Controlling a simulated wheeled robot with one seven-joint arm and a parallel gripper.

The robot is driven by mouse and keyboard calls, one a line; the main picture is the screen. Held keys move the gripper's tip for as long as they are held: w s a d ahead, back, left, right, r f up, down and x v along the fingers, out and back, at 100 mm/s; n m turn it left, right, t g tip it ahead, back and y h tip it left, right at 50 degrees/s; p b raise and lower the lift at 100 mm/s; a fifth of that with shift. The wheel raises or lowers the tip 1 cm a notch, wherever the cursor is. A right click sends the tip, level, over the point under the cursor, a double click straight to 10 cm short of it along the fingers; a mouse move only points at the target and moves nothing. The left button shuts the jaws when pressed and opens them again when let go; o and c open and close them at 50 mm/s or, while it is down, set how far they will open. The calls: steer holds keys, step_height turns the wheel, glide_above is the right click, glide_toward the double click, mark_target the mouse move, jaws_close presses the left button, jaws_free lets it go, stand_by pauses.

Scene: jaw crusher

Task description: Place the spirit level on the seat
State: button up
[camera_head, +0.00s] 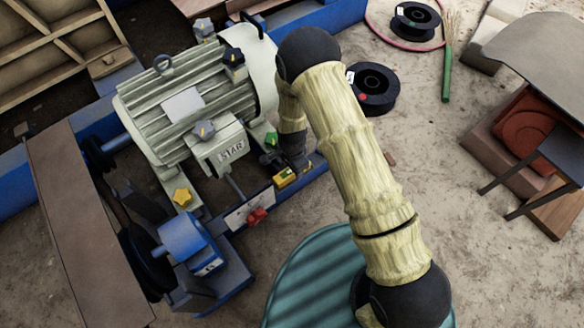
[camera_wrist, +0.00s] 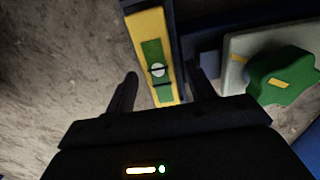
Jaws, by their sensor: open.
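The spirit level (camera_wrist: 149,45) is a yellow bar with a green middle and a pale round vial. In the wrist view it runs from the top edge down between my fingers. No part is clearly marked as the seat; a pale plate (camera_head: 246,212) lies on the blue frame.
A grey motor (camera_head: 190,105) with several star knobs stands left of my arm. A green knob (camera_wrist: 284,76) on a pale block is close to my right finger. Black spools (camera_head: 372,88) lie on the sandy floor behind my arm.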

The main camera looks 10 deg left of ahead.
step_height(320, 180, up, 11)
steer(key=p, duration=0.6)
steer(key=shift+f, duration=0.2)
steer(key=w+d+r+n+t, duration=0.1)
steer(key=d+r+n, duration=0.1)
steer(key=d+r, duration=0.5)
steer(key=w+d+r+n, duration=0.15)
steer(key=d+r, duration=0.35)
steer(key=r, duration=0.5)
steer(key=s+d+r+n+t, duration=0.1)
steer(key=s+d+r+n, duration=0.3)
steer(key=s+d+r, duration=0.5)
steer(key=d+r, duration=0.2)
steer(key=d, duration=0.2)
steer(key=shift+s+d+r+n+t, duration=0.25)
steer(key=shift+s+d+n+t, duration=0.05)
steer(key=shift+s+d+n, duration=0.05)
steer(key=shift+r, duration=0.1)
